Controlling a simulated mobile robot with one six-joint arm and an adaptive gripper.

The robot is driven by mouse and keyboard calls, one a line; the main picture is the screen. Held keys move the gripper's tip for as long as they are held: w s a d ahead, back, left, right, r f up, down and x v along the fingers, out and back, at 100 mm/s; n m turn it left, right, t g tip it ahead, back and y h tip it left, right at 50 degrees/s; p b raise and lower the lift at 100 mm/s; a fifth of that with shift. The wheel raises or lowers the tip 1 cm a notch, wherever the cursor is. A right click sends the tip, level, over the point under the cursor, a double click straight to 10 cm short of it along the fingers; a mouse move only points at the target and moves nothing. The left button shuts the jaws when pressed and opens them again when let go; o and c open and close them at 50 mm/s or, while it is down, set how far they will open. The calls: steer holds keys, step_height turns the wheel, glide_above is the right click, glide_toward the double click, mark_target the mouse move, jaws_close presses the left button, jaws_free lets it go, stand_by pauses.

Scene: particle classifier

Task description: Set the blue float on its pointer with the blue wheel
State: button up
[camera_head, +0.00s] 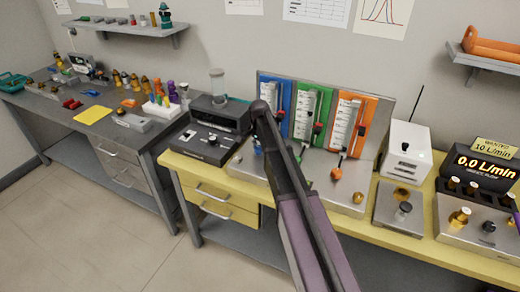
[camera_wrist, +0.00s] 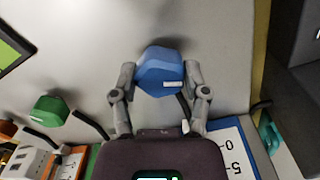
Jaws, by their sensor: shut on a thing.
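The blue wheel (camera_wrist: 160,66) is a faceted blue knob with a small white mark, in the upper middle of the wrist view. My gripper (camera_wrist: 160,74) is shut on it, with one finger against each side. In the head view my dark arm covers most of the wheel's area. The blue gauge panel (camera_head: 286,95) stands at the left of the three panels, its lower part behind my arm. Part of a white scale (camera_wrist: 230,152) with 0 and 5 shows in the wrist view. The blue float and its pointer cannot be made out in either view.
The green panel (camera_head: 312,112) and orange panel (camera_head: 355,125) stand to the right. The green wheel (camera_wrist: 50,111) and orange wheel (camera_head: 336,174) are nearby. A display (camera_head: 484,166) reads 0.0 L/min below a sign (camera_head: 495,147) saying wanted 10 L/min.

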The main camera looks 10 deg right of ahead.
steer(key=n, duration=0.4)
steer(key=shift+s, duration=0.2)
steer(key=n, duration=0.4)
steer(key=shift+n, duration=0.4)
steer(key=n, duration=0.4)
steer(key=shift+n, duration=2.5)
steer(key=o, duration=1.1)
steer(key=shift+w, duration=0.1)
steer(key=shift+o, duration=0.3)
